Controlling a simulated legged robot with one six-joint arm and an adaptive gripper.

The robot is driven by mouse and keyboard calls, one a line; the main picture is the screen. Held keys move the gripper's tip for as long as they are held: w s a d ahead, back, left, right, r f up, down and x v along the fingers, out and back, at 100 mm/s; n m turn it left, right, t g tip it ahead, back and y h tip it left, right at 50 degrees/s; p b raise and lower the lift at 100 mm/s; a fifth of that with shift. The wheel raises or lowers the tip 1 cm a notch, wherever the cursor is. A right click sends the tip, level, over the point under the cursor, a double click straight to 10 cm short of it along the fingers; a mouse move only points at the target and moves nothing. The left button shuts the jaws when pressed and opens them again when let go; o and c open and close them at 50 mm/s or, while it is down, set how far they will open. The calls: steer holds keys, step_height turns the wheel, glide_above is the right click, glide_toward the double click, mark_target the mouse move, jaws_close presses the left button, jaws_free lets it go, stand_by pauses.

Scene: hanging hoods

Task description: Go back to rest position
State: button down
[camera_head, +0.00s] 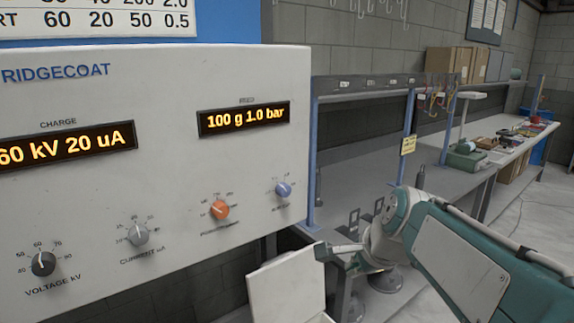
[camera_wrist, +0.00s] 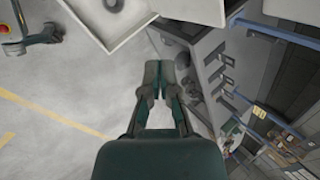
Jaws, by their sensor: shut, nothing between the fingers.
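My gripper (camera_wrist: 159,75) is shut and empty in the wrist view, its two fingers together above the floor. In the head view my arm comes in from the lower right, and the gripper (camera_head: 340,249) is beside the lower right of the control panel (camera_head: 170,170). The panel is white, with lit displays reading 60 kV 20 uA and 100 g 1.0 bar. It has black, grey, orange and blue knobs. I cannot tell the exact gap between the gripper and the white box below the panel.
An open white box (camera_head: 288,285) is below the panel, close to my gripper. A grey workbench (camera_head: 360,190) with blue posts runs behind my arm to the right. Cardboard boxes (camera_head: 450,62) stand on its shelf. Open floor (camera_wrist: 60,110) shows at the left of the wrist view.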

steer(key=s+d+f+n+h, duration=0.1)
steer(key=s+f+n, duration=0.2)
steer(key=s+n, duration=0.4)
steer(key=s+d+f+n+h, duration=0.1)
steer(key=s+d+f+n, duration=0.1)
steer(key=s+n, duration=0.6)
steer(key=s+f, duration=0.1)
steer(key=s, duration=0.2)
steer(key=shift+s+f+h, duration=0.15)
steer(key=shift+f+h, duration=0.25)
